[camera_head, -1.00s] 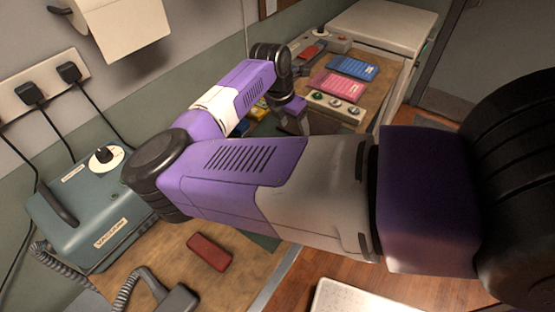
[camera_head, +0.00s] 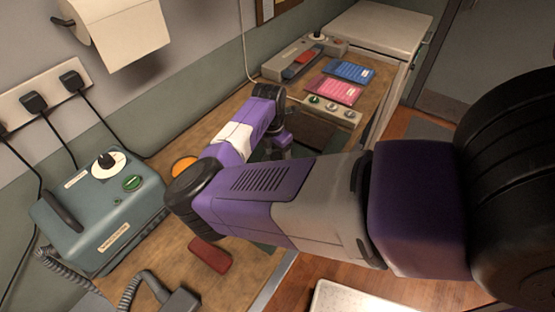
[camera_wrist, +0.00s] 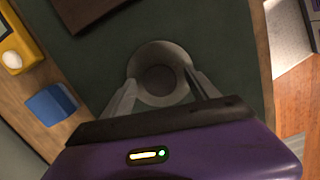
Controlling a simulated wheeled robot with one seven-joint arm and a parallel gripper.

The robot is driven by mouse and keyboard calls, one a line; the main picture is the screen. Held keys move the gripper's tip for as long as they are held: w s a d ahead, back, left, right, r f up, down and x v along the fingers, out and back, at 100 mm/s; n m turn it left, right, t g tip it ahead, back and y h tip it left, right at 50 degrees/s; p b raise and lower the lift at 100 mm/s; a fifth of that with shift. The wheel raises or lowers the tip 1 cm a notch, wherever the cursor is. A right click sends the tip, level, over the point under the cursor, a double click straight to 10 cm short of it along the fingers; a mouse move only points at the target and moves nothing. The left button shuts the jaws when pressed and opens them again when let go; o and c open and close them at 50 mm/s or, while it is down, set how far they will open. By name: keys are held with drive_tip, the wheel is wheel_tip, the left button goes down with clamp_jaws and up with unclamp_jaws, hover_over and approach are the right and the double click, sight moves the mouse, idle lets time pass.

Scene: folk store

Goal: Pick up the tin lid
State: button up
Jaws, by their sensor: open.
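A round grey dish-like piece with a darker centre, apparently the tin lid (camera_wrist: 160,56), lies on the dark green mat (camera_wrist: 230,45) in the wrist view. My gripper (camera_wrist: 160,78) is open, with one finger on each side of the lid's near part. I cannot tell whether the fingers touch it. Nothing is visibly held. In the head view my own arm hides the lid and most of the gripper.
In the head view a teal vacuum box (camera_head: 100,215) and red block (camera_head: 210,254) are nearby; pink (camera_head: 333,90) and blue (camera_head: 349,72) pads lie farther back.

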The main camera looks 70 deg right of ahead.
drive_tip(key=c, duration=1.4)
drive_tip(key=shift+c, duration=0.2)
